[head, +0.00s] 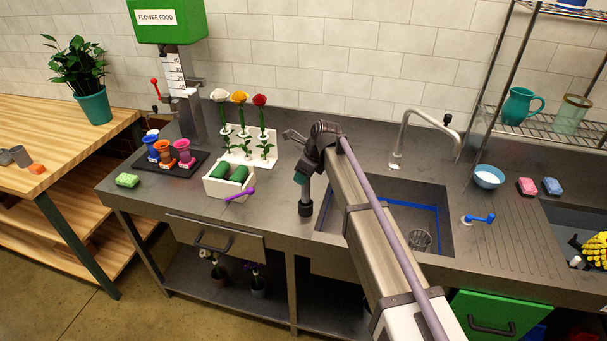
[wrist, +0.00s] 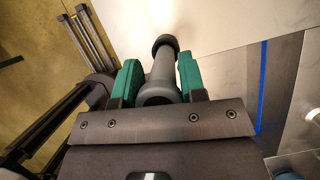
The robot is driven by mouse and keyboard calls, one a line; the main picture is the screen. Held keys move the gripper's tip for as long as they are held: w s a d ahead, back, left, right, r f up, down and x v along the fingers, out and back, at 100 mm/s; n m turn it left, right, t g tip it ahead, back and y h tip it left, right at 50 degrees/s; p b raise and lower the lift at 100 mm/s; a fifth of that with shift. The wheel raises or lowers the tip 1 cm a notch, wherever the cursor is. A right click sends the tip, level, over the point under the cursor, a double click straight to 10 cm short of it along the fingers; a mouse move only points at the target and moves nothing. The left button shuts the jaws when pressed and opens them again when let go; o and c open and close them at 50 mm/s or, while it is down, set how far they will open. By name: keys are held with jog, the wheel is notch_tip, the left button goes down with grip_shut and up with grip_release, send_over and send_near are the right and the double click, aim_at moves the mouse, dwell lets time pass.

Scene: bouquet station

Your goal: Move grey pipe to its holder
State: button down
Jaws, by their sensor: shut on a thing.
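My gripper (wrist: 160,80) is shut on the grey pipe (wrist: 161,72), with a green pad on each side of it in the wrist view. The pipe has a dark, wider end that points away from the wrist. In the head view the pipe (head: 306,193) hangs roughly upright below my gripper (head: 302,177), dark end down, at the left side of the sink. I cannot tell whether its lower end touches the counter. No holder for the pipe can be made out with certainty.
The sink (head: 415,212) lies just right of the pipe, with a curved faucet (head: 403,130) behind. A white box with green rolls (head: 222,183) and a flower rack (head: 240,150) stand to the left. Counter between box and pipe is clear.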

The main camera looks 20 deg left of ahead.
jog(key=c, duration=0.6)
grip_release()
jog(key=shift+r, duration=0.15)
jog(key=p+v, duration=1)
jog(key=shift+r, duration=0.3)
jog(key=shift+d, duration=0.15)
